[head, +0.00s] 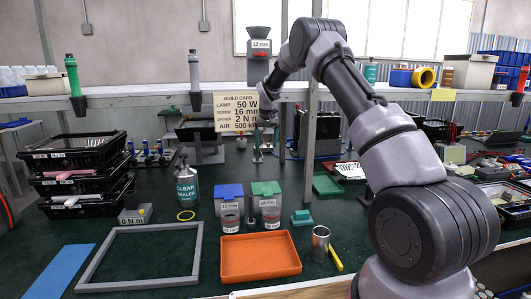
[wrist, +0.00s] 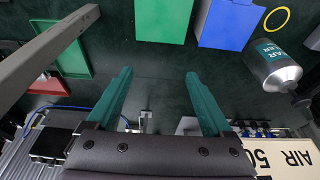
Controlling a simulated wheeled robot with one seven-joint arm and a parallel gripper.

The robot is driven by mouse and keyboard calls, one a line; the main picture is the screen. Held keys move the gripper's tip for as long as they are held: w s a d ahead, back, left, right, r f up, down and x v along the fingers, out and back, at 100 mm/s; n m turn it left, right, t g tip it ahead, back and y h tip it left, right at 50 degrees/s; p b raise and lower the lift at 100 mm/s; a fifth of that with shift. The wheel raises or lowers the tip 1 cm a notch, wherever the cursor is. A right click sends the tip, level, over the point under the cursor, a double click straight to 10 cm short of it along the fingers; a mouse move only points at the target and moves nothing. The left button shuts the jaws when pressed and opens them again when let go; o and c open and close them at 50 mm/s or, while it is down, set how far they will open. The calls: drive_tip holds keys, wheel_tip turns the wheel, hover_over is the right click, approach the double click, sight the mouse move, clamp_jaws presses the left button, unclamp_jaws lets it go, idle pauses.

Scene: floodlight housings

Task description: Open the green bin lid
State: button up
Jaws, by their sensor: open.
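My gripper (head: 266,140) hangs behind the bins. Its two teal fingers (wrist: 158,76) are apart with nothing between them.
Small cans and an orange tray (head: 260,257) are in front, with a metal cup (head: 320,244) to the right. A shelf upright (head: 310,150) and a green tray (head: 327,184) are right of my gripper.

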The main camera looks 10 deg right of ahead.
drive_tip(key=shift+v, duration=0.8)
